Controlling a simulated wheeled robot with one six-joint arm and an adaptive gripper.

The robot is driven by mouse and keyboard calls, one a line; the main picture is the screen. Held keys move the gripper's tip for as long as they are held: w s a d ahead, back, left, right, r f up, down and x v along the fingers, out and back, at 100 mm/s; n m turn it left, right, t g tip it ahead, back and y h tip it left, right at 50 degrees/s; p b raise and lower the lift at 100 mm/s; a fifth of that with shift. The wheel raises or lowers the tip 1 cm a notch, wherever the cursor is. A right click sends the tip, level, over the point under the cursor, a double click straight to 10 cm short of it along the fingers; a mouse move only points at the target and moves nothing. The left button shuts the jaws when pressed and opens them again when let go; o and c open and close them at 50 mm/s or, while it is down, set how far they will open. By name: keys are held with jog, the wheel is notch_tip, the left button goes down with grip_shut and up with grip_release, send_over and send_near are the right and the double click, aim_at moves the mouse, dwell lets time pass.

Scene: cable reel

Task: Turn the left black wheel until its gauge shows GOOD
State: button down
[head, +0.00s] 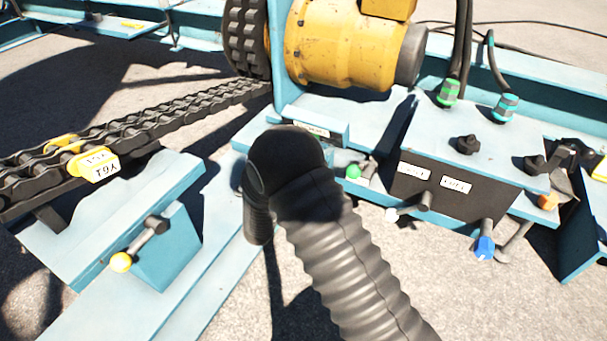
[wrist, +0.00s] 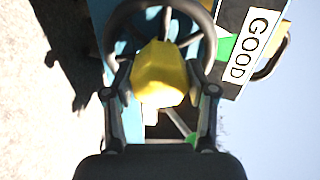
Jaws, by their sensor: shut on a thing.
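In the wrist view, a black wheel (wrist: 160,5) shows as a dark ring at the top of the frame. A yellow block (wrist: 160,75) shows between the fingers, inside the ring. A white plate reading GOOD (wrist: 250,45) lies to the right of the wheel, with green patches beside it. I cannot make out a gauge pointer. In the head view my gripper and this wheel do not show; my ribbed dark arm covers the lower middle.
In the head view, a yellow motor (head: 345,45) stands at the top middle. A heavy chain (head: 140,125) with yellow tags runs at left. A black and light-blue control box (head: 465,160) with knobs and levers is at right.

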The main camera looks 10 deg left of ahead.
jog(key=shift+w, duration=0.1)
jog(key=shift+c, duration=2)
grip_release()
jog(key=shift+d, duration=0.1)
jog(key=shift+s+a, duration=0.3)
jog(key=shift+s, duration=0.25)
jog(key=v, duration=1.1)
